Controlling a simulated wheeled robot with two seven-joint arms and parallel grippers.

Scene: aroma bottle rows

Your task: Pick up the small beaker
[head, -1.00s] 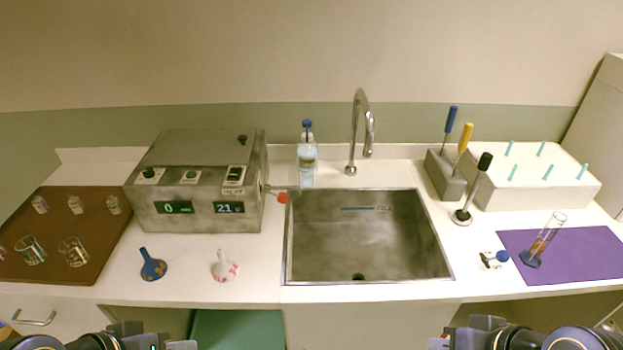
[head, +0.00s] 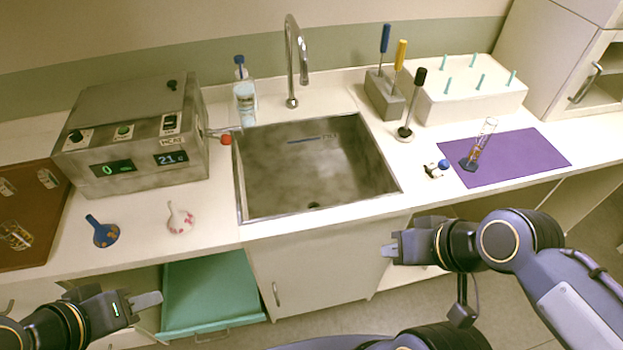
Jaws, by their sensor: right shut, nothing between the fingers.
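A clear glass beaker (head: 15,236) stands on the brown tray (head: 50,222) at the left edge of the head view. The frame edge cuts off the tray, and I cannot tell whether this is the small beaker. My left gripper (head: 150,300) is low at the left, in front of the counter and below the tray, apart from the beaker. Its jaws are seen too much from the side to tell their opening. My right gripper (head: 388,250) is shut and empty, in front of the counter below the sink, far from the tray.
Small glass bottles (head: 47,178) stand farther back on the tray. A green drawer (head: 210,290) juts out below the counter.

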